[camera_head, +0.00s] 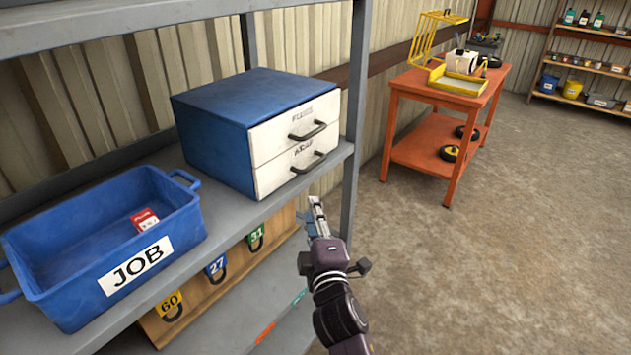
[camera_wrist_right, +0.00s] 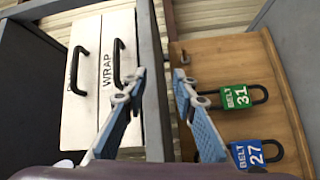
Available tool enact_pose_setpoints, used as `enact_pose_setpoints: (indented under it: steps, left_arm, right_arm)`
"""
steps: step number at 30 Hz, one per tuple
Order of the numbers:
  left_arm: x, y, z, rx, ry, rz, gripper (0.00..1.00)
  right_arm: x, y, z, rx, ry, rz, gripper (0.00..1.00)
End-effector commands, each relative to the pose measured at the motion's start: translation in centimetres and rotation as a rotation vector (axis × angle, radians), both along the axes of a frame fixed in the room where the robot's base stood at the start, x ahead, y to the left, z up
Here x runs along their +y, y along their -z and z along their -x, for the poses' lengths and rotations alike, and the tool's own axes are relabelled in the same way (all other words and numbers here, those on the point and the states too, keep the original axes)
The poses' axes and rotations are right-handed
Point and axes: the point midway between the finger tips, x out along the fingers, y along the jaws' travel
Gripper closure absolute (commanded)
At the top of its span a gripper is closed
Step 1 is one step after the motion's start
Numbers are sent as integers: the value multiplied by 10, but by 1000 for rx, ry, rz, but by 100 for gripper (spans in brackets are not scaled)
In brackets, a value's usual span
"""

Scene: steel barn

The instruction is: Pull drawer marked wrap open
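A blue cabinet (camera_head: 215,115) with two white drawers stands on the grey shelf. Both drawers look closed, each with a black bar handle. In the right wrist view the drawer marked WRAP (camera_wrist_right: 115,48) is the one nearer the shelf edge, so it is the lower drawer (camera_head: 275,174) in the head view. Its handle (camera_wrist_right: 117,62) is clear of my fingers. My right gripper (camera_head: 316,205) is open and empty, below and in front of the cabinet. In its wrist view the fingers (camera_wrist_right: 160,76) straddle the line of the shelf edge. My left gripper is out of view.
The grey shelf edge (camera_wrist_right: 156,100) lies between the drawers and a wooden board (camera_head: 215,290) with numbered padlocks below. A blue JOB bin (camera_head: 60,250) holding a red item stands left of the cabinet. An orange cart (camera_head: 420,150) stands behind right. The floor at right is clear.

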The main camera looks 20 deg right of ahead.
Motion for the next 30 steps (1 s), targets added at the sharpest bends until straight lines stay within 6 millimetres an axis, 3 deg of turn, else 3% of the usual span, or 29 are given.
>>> enact_pose_setpoints:
  steps: [1, 3, 6, 21, 30]
  left_arm:
    - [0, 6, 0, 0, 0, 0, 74]
    - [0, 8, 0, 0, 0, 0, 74]
    - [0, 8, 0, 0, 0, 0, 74]
    - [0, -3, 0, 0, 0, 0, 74]
    - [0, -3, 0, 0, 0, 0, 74]
  right_arm:
    - [-5, -22, 2, -46, 19, 27, 74]
    - [-11, -45, 6, -86, 39, 59, 74]
    - [-15, -62, 6, -111, 54, 81, 74]
    - [-24, -73, -60, -114, 53, 81, 74]
    - [-25, -73, -68, -111, 53, 80, 74]
